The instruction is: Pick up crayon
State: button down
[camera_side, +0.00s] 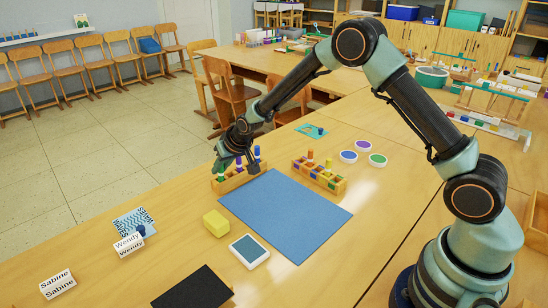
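A small wooden holder (230,184) stands at the table's left edge, with short upright pegs that may be crayons. A blue peg (257,151) stands at its right end. My gripper (236,166) points down over this holder, close to the pegs. The fingers overlap the pegs in this view, so I cannot tell whether they are open or touching one. A second wooden holder (320,174) stands to the right, with colored blocks and upright pegs, among them an orange one (310,155).
A yellow block (216,223), a white-framed tablet-like item (249,251) and a dark sheet (193,289) lie in front. Name blocks (129,244) sit at left. Round paint lids (349,156) lie behind.

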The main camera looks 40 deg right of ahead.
jog(key=shift+r, duration=0.15)
notch_tip(320, 180, up, 19)
jog(key=s+d+r, duration=0.2)
jog(key=s+r, duration=0.1)
jog(key=s, duration=0.7)
jog(key=s+d+r, duration=0.3)
jog(key=s, duration=0.8)
jog(key=w+a+f+n, duration=0.1)
jog(key=w+a, duration=0.2)
jog(key=w, duration=0.7)
jog(key=w+a+n, duration=0.2)
jog(key=w, duration=0.9)
notch_tip(320, 180, down, 20)
jog(key=shift+a+f, duration=0.1)
jog(key=shift+f, duration=0.15)
jog(key=shift+f, duration=0.55)
